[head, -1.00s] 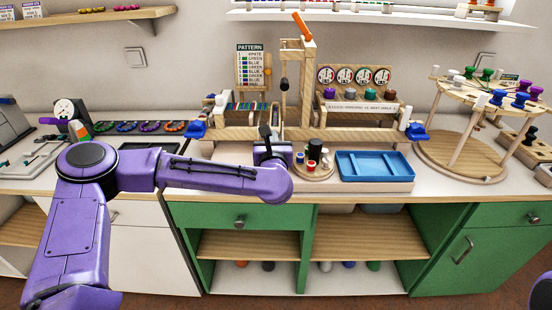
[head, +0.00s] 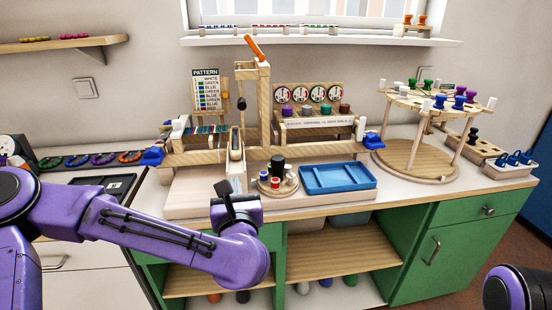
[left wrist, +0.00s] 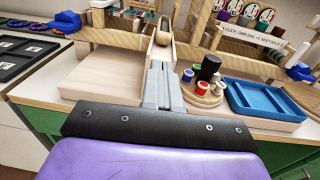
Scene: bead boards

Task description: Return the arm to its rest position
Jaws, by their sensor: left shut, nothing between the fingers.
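My left gripper (head: 236,165) is shut and empty in front of the wooden bead loom, on the purple left arm that comes in from the left. In the left wrist view its grey fingers (left wrist: 163,68) lie together over the pale base board, with a rounded wooden part of the loom (left wrist: 163,32) just beyond them. I cannot tell whether they touch it. My right gripper is not in view; only a dark and purple part of my right arm shows at the lower right of the head view.
A round spool tray (head: 263,190) and a blue tray (head: 306,189) stand close to the right of the left gripper. A tall wooden post (head: 265,105) rises behind. A round tiered stand (head: 385,160) is farther right. The counter's front edge and green cabinets (head: 440,250) lie below.

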